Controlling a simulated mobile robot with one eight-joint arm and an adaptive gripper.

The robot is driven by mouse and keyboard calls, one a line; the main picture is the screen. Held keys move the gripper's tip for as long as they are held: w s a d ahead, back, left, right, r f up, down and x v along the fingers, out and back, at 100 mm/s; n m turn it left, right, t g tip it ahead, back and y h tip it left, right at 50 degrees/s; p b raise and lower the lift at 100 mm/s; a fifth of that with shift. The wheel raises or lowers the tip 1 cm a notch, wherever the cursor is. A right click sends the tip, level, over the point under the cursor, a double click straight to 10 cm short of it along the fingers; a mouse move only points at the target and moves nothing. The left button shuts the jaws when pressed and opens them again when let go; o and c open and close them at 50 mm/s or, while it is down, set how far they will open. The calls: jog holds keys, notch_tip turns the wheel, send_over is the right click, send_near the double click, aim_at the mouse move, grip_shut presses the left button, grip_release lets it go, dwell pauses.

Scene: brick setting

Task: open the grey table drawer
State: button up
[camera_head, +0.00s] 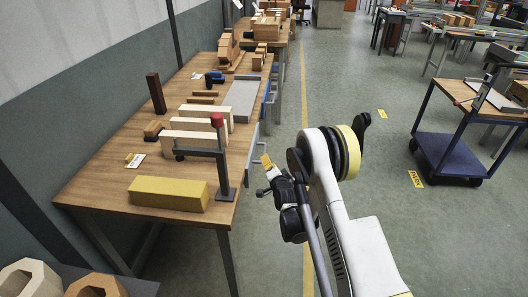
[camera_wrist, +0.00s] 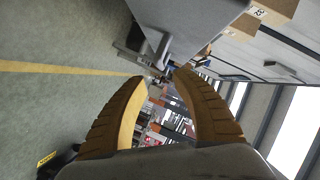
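The wooden workbench (camera_head: 105,170) runs along the left of the head view. Under its right edge, a small part of the grey drawer (camera_head: 256,150) shows near my gripper (camera_head: 266,176). In the wrist view, a large grey face (camera_wrist: 185,18), which looks like the drawer, fills the top middle. A metal bar handle (camera_wrist: 135,52) sticks out at its lower left. My gripper (camera_wrist: 161,77) is open in the wrist view, its two tan-padded fingers apart, with the handle just beyond the tips. Nothing is visibly held. I cannot tell whether the fingers touch the handle.
A yellow block (camera_head: 168,193), a clamp with a red knob (camera_head: 217,120) and several pale wooden blocks lie on the bench. A blue-shelved trolley (camera_head: 455,158) stands at the right.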

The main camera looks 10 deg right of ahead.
aim_at(264, 152)
jog(key=b+x, duration=0.2)
jog(key=x, duration=0.5)
jog(key=shift+w+f+b, duration=0.25)
jog(key=shift+w+b, duration=0.1)
jog(key=shift+w, duration=0.65)
grip_shut()
